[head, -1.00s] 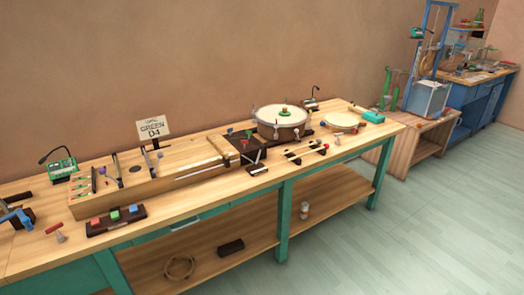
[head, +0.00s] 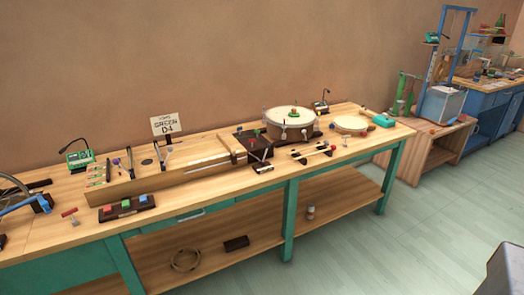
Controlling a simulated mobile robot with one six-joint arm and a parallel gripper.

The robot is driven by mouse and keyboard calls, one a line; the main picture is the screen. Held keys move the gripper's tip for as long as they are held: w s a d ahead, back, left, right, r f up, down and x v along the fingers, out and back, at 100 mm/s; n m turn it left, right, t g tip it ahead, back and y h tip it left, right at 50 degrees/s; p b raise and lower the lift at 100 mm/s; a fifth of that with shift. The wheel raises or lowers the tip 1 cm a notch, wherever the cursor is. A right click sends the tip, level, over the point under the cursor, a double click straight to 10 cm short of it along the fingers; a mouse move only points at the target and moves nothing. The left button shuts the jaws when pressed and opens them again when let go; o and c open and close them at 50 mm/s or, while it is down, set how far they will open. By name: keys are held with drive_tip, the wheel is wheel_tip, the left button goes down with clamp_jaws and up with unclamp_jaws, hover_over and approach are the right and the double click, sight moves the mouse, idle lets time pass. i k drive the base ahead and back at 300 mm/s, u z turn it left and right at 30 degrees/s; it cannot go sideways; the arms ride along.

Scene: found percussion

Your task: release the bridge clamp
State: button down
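A long wooden stringed box (head: 190,176) lies along the workbench. Dark upright parts stand on its top: a thin one (head: 130,160) towards the left and a forked one (head: 162,152) near the middle. I cannot tell which of them is the bridge clamp, or whether it is tight or loose. My gripper is not in view.
A drum (head: 290,128) stands right of the box. In front of the box lie a block with coloured buttons (head: 126,209) and a red-handled tool (head: 70,214). A sign reading "GREEN D4" (head: 165,126) stands behind. The floor (head: 400,245) in front is clear.

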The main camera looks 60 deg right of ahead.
sight(267, 145)
drive_tip(key=u, duration=0.7)
drive_tip(key=k, duration=1.7)
drive_tip(key=z, duration=0.95)
drive_tip(key=i, duration=0.95)
drive_tip(key=u, duration=0.1)
